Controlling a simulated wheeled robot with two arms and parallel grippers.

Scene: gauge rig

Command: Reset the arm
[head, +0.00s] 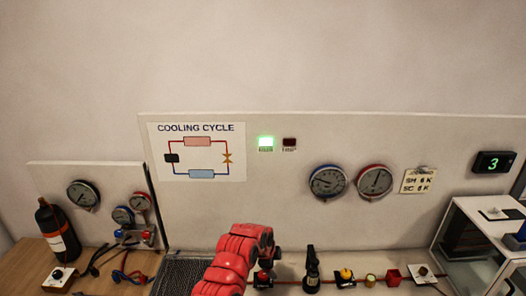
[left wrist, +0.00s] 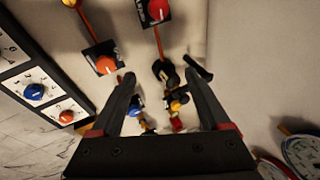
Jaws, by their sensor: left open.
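My left arm (head: 235,260) is red and comes in from the bottom of the head view, in front of the rig's lower panel. Its fingers do not show clearly there. In the left wrist view my left gripper (left wrist: 160,76) has its two dark fingers spread apart, with nothing held between them. Beyond the fingers are a black-handled valve part (left wrist: 166,72) and small coloured fittings, and I cannot tell how far off they are. My right gripper is in neither view.
A panel has a cooling cycle chart (head: 197,152), a lit green lamp (head: 265,142) and two gauges (head: 328,182). A row of fittings includes a black-handled valve (head: 311,268). A black bottle (head: 57,230) stands at left, a white box (head: 480,240) at right. The upper wall is bare.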

